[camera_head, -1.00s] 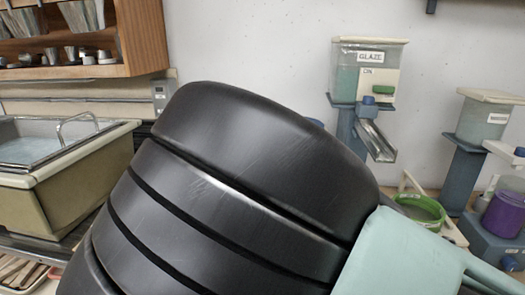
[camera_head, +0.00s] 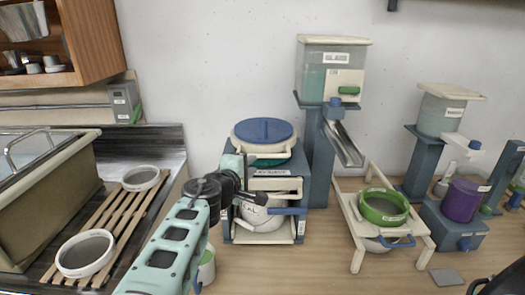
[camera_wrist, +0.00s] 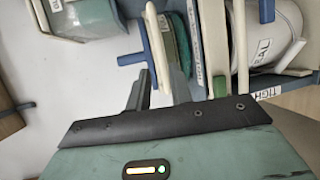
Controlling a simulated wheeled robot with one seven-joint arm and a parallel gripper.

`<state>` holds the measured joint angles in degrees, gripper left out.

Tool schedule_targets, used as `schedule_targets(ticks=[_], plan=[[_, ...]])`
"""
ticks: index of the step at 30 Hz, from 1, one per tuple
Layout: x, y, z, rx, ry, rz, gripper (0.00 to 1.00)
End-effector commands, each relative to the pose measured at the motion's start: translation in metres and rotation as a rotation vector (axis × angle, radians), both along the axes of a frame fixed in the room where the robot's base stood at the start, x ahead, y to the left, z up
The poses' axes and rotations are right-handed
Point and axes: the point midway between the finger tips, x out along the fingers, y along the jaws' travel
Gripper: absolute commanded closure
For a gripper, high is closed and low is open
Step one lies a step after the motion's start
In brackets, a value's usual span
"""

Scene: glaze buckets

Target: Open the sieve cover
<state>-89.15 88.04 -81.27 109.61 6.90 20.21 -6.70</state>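The sieve cover is a round blue lid (camera_head: 263,130) lying flat on a cream ring at the top of a blue stand. It looks closed. I cannot tell whether a finger touches the stand or lid.
A white bucket (camera_head: 255,213) sits inside the stand under the sieve. A glaze hopper (camera_head: 330,75) with a metal chute stands close on the right. A green sieve (camera_head: 383,206) on a cream frame and a purple pot (camera_head: 462,202) stand farther right. A slatted rack (camera_head: 108,228) lies left.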

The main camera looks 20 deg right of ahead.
Motion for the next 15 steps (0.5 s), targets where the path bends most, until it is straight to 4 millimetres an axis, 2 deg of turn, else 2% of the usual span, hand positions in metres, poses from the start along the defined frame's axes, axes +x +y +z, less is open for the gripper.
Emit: schedule_targets(ticks=[1,9,15], plan=[[0.008,-0.009,0.002,-0.003,0.001,-0.004,0.79],[0.048,-0.043,-0.008,-0.002,0.002,-0.004,0.79],[0.066,-0.058,-0.014,0.000,0.001,-0.002,0.79]])
